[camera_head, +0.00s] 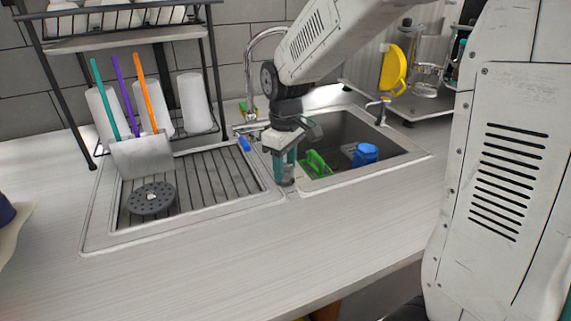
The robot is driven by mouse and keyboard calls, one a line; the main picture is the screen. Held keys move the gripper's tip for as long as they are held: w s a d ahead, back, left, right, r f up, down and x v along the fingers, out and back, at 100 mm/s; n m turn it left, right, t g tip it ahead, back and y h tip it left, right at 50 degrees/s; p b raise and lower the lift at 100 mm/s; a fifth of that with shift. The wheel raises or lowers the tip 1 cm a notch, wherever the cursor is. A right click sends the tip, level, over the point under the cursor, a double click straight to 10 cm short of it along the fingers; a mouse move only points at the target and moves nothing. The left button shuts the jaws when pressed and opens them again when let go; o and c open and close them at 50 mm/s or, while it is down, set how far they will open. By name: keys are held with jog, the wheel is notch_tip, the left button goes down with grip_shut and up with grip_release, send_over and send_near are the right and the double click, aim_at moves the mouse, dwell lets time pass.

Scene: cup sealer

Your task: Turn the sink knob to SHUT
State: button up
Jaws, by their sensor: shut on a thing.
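My gripper (286,169) points down at the divider between the drainboard and the sink basin (350,130). Its teal fingers are shut on a small grey piece (288,178), which appears to be the sink knob. The fingers hide most of it, so I cannot read its setting. The curved metal faucet (249,75) stands behind, partly hidden by my arm. A blue piece (245,144) lies near the faucet's base on the left.
The drainboard (222,170) holds a dark perforated disc (151,198). A rack (50,45) with white cups and coloured sticks stands at the back left. The basin holds a green item (318,163) and a blue cup (365,154). The front counter (200,275) is clear.

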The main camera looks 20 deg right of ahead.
aim_at(285, 167)
jog(key=o, duration=1)
jog(key=shift+r, duration=0.1)
notch_tip(285, 167, up, 8)
jog(key=shift+f, duration=0.15)
